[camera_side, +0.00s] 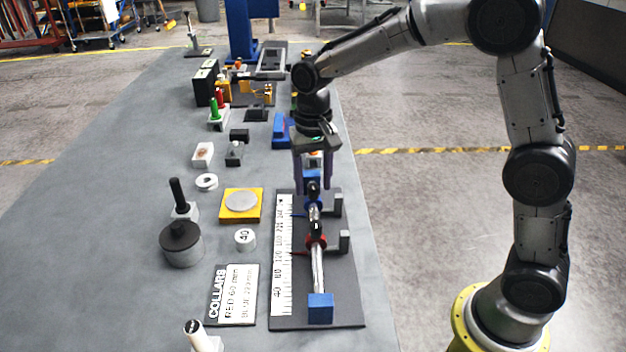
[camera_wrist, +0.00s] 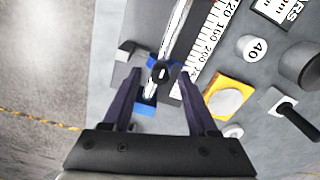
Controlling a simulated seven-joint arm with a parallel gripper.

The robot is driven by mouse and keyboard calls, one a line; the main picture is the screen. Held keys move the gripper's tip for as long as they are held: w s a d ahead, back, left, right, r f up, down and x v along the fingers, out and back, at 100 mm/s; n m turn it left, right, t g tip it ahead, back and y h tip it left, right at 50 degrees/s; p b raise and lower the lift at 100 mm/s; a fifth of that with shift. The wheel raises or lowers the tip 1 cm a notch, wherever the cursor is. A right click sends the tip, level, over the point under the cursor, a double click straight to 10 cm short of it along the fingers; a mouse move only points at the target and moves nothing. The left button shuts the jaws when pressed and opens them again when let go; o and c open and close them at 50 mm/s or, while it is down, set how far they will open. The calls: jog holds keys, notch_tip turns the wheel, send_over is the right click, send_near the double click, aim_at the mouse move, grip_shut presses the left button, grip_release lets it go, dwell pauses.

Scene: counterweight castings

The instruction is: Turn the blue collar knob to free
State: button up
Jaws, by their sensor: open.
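The blue collar (camera_side: 311,208) sits on a shiny rod (camera_side: 318,270) near its far end. Its black knob (camera_side: 313,189) points up, and in the wrist view the knob (camera_wrist: 162,72) covers part of the blue collar (camera_wrist: 151,61). My gripper (camera_side: 313,191) is open above the far end of the rod, fingers pointing down. In the wrist view the knob lies between the two fingertips (camera_wrist: 157,80), with visible gaps on both sides. I cannot tell whether the knob is locked or free.
A red collar (camera_side: 316,242) with its own black knob sits nearer on the rod. A blue end block (camera_side: 320,308), grey brackets (camera_side: 338,243) and a scale (camera_side: 282,260) are close by. A COLLARS sign (camera_side: 232,295), yellow plate (camera_side: 254,211) and dark weight (camera_side: 181,248) stand left.

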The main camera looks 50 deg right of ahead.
grip_shut()
dwell(0.3)
jog(key=shift+n, duration=0.4)
jog(key=n, duration=0.3)
jog(key=shift+n, duration=0.4)
jog(key=n, duration=0.9)
jog(key=shift+a, duration=0.1)
jog(key=n, duration=0.4)
jog(key=shift+n, duration=0.3)
